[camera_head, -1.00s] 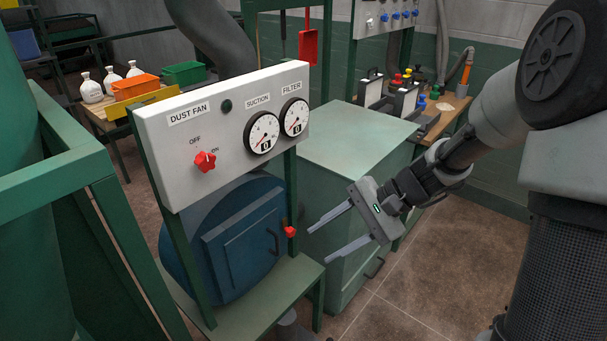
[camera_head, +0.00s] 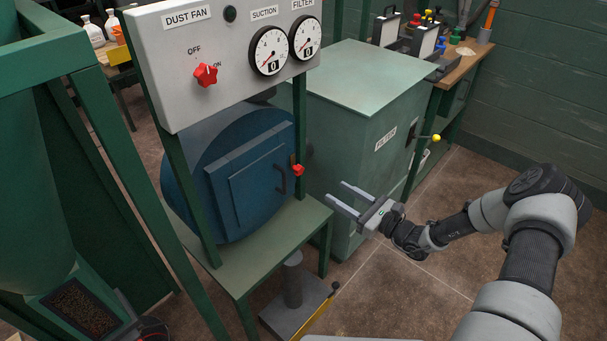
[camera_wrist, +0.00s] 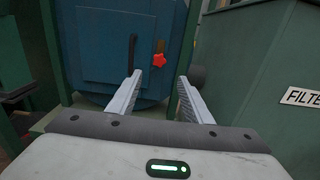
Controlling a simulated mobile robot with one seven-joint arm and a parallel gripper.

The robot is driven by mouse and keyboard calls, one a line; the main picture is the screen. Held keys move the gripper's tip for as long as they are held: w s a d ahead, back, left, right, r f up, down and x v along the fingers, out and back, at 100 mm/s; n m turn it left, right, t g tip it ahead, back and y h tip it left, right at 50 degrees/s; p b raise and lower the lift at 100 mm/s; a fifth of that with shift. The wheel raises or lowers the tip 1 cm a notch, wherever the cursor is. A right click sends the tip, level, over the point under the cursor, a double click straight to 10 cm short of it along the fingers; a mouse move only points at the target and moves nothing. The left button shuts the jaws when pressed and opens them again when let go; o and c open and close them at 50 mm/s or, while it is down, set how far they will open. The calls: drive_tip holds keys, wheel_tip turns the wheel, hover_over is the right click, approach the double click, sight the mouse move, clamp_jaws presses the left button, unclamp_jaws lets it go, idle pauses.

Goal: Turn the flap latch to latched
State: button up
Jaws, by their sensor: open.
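The flap is a dark blue square door (camera_head: 250,180) with a dark handle (camera_head: 280,178) on the front of a round blue housing. At its right edge is a latch with a red star-shaped knob (camera_head: 298,170). My gripper (camera_head: 336,192) is open and empty, to the right of the knob and apart from it, with its fingers pointing at the housing. In the wrist view the red knob (camera_wrist: 159,61) shows ahead, between and beyond the two fingertips (camera_wrist: 159,78). A brownish latch piece (camera_wrist: 160,46) shows just above the knob.
A dust fan panel (camera_head: 180,85) with a red knob (camera_head: 206,75) and two gauges hangs above the housing. A green filter cabinet (camera_head: 345,130) stands close behind my gripper. A green stand (camera_head: 265,255) carries the housing.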

sight(301, 171)
drive_tip(key=b+x, duration=0.2)
drive_tip(key=x, duration=1.3)
drive_tip(key=shift+c, duration=0.5)
drive_tip(key=c, duration=1)
